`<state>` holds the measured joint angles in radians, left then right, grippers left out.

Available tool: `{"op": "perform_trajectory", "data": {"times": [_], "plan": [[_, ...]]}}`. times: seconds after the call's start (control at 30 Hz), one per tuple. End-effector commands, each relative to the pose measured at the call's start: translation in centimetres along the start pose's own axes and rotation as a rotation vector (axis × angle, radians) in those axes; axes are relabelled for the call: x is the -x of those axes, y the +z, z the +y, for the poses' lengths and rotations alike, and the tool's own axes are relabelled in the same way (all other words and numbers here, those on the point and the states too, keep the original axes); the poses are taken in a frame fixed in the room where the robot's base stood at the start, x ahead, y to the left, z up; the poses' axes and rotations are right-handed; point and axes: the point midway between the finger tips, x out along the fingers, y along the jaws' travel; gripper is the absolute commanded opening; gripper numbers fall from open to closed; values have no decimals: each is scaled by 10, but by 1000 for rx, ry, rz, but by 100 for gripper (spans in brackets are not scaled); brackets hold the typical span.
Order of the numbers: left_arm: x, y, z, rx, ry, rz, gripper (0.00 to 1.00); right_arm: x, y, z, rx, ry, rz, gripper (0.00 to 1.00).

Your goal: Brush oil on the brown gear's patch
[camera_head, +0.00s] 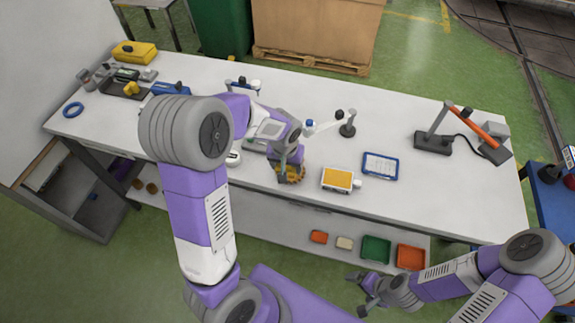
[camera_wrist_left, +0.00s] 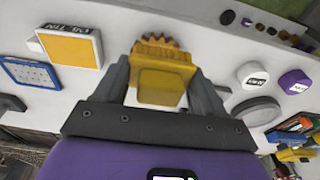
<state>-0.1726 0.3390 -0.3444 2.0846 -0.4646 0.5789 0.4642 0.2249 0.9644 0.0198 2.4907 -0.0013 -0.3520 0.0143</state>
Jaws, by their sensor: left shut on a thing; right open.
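The brown gear (camera_head: 291,176) is at the front edge of the white table, under my left gripper (camera_head: 292,155). In the left wrist view the toothed gear (camera_wrist_left: 160,43) shows just beyond a yellow block (camera_wrist_left: 162,86). My left gripper (camera_wrist_left: 163,92) is shut on that block; I cannot tell whether block and gear are one piece. The gear's patch is not distinguishable. The oil tin (camera_head: 337,179), with an orange-yellow top, stands right of the gear; it also shows in the left wrist view (camera_wrist_left: 70,46). My right gripper (camera_head: 366,289) is open, low in front of the table. No brush is clearly identifiable.
A blue-framed card (camera_head: 380,165) lies right of the oil tin. A small jointed arm (camera_head: 346,128) stands behind it, and an orange-and-grey stand (camera_head: 462,132) is at the right end. Coloured trays (camera_head: 376,249) are on the lower shelf. The table's front right is clear.

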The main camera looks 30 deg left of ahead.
Motion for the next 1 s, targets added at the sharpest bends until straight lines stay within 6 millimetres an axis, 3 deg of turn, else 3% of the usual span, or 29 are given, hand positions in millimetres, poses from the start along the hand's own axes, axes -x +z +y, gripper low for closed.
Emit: {"op": "perform_trajectory", "data": {"times": [0.6, 1.0], "plan": [[-51, 8, 0, 0, 0, 0, 45, -41, -2, 16, 0, 0, 0, 90], [-57, 9, 0, 0, 0, 0, 45, -46, -2, 17, 0, 0, 0, 90]]}}
